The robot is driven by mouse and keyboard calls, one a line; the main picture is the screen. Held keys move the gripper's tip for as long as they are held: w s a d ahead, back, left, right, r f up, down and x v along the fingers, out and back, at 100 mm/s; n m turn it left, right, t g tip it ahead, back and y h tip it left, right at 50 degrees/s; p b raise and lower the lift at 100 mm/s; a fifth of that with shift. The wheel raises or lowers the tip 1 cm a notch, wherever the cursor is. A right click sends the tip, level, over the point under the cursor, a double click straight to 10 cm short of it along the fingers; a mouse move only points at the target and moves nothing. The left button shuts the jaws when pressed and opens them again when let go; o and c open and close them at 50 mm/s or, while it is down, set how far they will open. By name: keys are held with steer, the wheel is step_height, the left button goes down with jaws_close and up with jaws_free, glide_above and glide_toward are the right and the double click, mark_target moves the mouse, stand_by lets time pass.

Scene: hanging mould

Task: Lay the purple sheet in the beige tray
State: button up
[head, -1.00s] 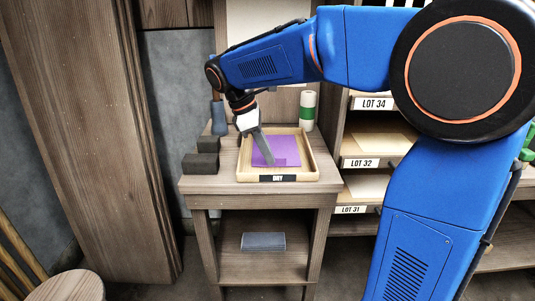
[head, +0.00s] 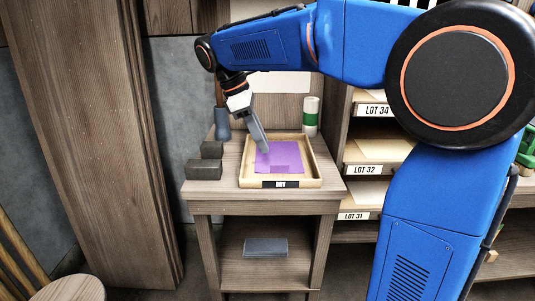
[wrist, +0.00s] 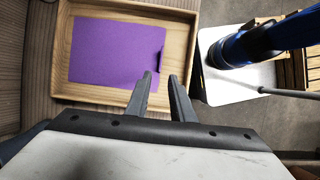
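The purple sheet (head: 279,156) lies flat inside the beige tray (head: 245,165), which has a "DRY" label on its front. In the wrist view the sheet (wrist: 105,52) lies within the walls of the tray (wrist: 182,35), nearer its left side. A small darker patch shows near one edge of the sheet. My gripper (head: 264,151) is over the tray, its fingers pointing down toward the sheet. In the wrist view my gripper (wrist: 161,76) has its two fingers apart with nothing between them.
The tray sits on a wooden stand (head: 210,187). Dark blocks (head: 205,169) and a blue-grey handled tool (head: 222,124) are at its left; a white and green roll (head: 311,116) stands behind right. Labelled shelves (head: 370,155) are to the right.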

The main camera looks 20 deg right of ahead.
steer(key=s+v, duration=0.1)
steer(key=v, duration=0.4)
steer(key=s+d+f+m+t+y, duration=0.1)
steer(key=s+d+f+m, duration=0.25)
steer(key=s, duration=0.25)
steer(key=s+d+f+m+t+y, duration=0.1)
steer(key=s+d+f+m+y, duration=0.15)
steer(key=s+d, duration=0.2)
steer(key=s+d+f+m+t, duration=0.3)
steer(key=s+f+m, duration=0.5)
steer(key=s+f, duration=0.6)
steer(key=shift+s+t+y, duration=0.4)
steer(key=shift+t+y, duration=0.05)
steer(key=shift+t, duration=0.15)
steer(key=shift+f, duration=0.1)
